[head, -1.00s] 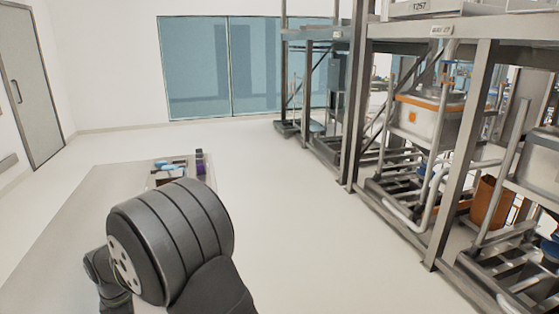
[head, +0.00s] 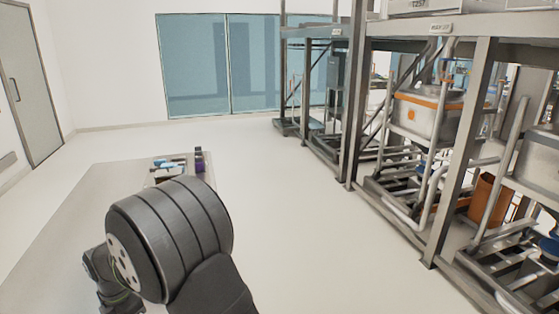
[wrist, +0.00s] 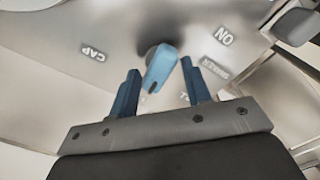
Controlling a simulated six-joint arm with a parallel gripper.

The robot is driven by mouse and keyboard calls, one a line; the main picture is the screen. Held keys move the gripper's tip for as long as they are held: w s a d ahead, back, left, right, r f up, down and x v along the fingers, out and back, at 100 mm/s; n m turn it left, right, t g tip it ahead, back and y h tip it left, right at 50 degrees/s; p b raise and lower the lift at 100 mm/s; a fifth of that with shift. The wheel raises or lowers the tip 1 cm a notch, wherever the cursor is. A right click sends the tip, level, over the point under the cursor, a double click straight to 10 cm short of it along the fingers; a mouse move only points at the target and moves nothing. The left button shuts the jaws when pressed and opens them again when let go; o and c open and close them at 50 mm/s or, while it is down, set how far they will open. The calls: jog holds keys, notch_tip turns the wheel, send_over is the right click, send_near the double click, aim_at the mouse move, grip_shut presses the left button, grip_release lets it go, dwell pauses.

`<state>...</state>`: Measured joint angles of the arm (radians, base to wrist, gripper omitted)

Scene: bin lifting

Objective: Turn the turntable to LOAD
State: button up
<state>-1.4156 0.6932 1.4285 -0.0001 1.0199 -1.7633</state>
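In the wrist view, a light blue lever (wrist: 161,68) sticks up from a dark round base on a pale grey surface (wrist: 120,30). My gripper (wrist: 160,72) has its two dark blue fingers apart, one on each side of the lever, with gaps visible. White lettering lies around the lever: a CAP label (wrist: 93,53), a label reading ON or NO (wrist: 224,36) and a smaller, unclear label (wrist: 215,68). Another label is mostly hidden by the right finger. I cannot read LOAD anywhere. In the head view, my gripper cannot be made out behind my arm.
In the head view, a purple and dark item (head: 199,160) and small light blue items (head: 168,163) sit at the far end of a grey surface (head: 75,215). A metal rack (head: 355,110) with a white and orange bin (head: 425,115) stands at right. The floor between is clear.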

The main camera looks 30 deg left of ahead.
jog(key=shift+r, duration=0.1)
dwell(0.5)
jog(key=shift+s+a+r, duration=0.2)
jog(key=shift+r, duration=0.05)
jog(key=s+a+r+m+t+h, duration=0.1)
jog(key=s+a+r+m+t, duration=0.2)
jog(key=r, duration=0.4)
jog(key=s+a+r+m+h, duration=0.1)
jog(key=s+r+m+h, duration=0.1)
jog(key=r+m, duration=0.4)
jog(key=shift+n+t, duration=0.3)
jog(key=shift+n, duration=0.2)
jog(key=x, duration=1.5)
jog(key=shift+w+d+f, duration=0.15)
jog(key=shift+f, duration=0.2)
jog(key=shift+c, duration=0.4)
